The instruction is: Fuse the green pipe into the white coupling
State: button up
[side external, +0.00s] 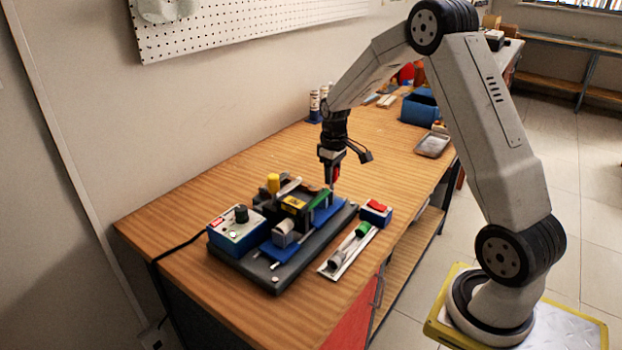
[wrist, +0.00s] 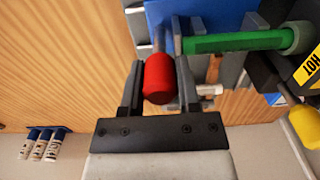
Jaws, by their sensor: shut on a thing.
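My gripper (wrist: 158,82) is shut on a red handle (wrist: 159,77), one finger on each side. The handle sits on a thin grey rod by the blue slide (wrist: 218,17); in the side external view my gripper (side external: 333,172) is at the far end of the fixture. The green pipe (wrist: 235,42) lies level beside the handle, its right end at the dark heater with a yellow HOT label (wrist: 310,68). In the side external view the pipe (side external: 318,199) is on the heater's far side. A whitish coupling (side external: 284,227) sits in the near blue holder. Contact at the heater is hidden.
A yellow knob (side external: 273,183) rises behind the heater. A red-topped box (side external: 376,211) and a pale strip with parts (side external: 334,270) lie right.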

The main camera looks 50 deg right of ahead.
jog(key=shift+a, duration=0.8)
jog(key=shift+o, duration=0.5)
jog(key=shift+a, duration=0.15)
dwell(5.0)
